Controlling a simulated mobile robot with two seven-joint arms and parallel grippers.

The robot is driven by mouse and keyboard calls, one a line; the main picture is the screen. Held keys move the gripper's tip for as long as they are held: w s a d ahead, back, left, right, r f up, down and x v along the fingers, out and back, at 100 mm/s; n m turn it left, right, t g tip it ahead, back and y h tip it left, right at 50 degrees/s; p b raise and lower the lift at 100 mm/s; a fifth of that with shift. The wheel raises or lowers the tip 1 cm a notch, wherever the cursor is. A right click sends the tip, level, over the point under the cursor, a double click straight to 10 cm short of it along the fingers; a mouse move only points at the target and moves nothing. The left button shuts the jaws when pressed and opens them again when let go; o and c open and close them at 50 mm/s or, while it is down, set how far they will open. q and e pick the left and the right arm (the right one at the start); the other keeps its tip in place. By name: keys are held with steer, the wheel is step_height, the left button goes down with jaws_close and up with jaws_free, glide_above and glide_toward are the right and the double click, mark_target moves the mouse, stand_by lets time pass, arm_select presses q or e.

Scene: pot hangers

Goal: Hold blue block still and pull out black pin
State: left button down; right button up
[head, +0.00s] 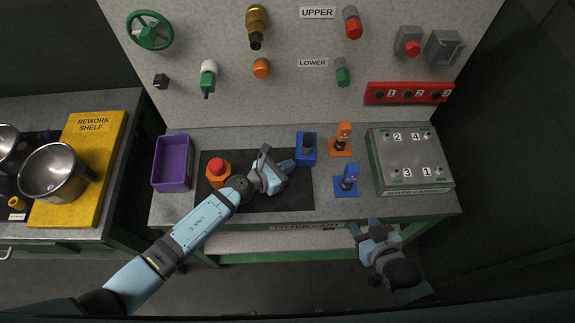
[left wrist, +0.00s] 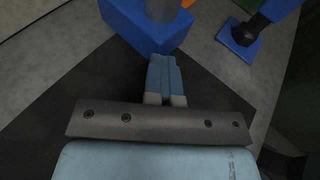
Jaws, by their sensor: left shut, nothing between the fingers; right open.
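The blue block (head: 306,157) stands at the back of the bench, at the right end of the dark mat. A dark pin (head: 308,142) stands upright in its top. The left wrist view shows the block (left wrist: 135,28) with a grey cylindrical pin (left wrist: 160,8) in it, cut by the top edge. My left gripper (head: 289,165) is shut and empty, its fingertips at the block's near left side; in the left wrist view its fingertips (left wrist: 162,58) appear against or just short of the block. My right gripper (head: 364,226) is open and empty, in front of the bench edge.
An orange block with a red knob (head: 217,170) sits on the mat (head: 290,201) beside my left arm. A purple bin (head: 172,164) is at left. Orange (head: 342,141) and blue (head: 347,181) handled pieces and a numbered grey box (head: 410,160) stand at right.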

mark_target(305, 145)
arm_select(q)
steer(key=shift+c, duration=1.4)
jaws_free()
steer(key=shift+c, duration=1.3)
steer(key=a+r, duration=0.1)
steer(key=r, duration=0.1)
steer(key=a+r+m+g, duration=0.1)
steer(key=a+r, duration=0.1)
steer(key=r, duration=0.1)
steer(key=a+r+m+g, duration=0.1)
steer(key=r, duration=0.2)
steer(key=shift+s+a+r, duration=0.1)
steer(key=shift+a, duration=0.3)
steer(key=shift+c, duration=1)
steer(key=shift+g, duration=0.4)
steer(key=x, duration=1.1)
steer(key=shift+w+d, duration=0.2)
steer(key=shift+d, duration=0.2)
steer(key=c, duration=1.1)
steer(key=o, duration=1.1)
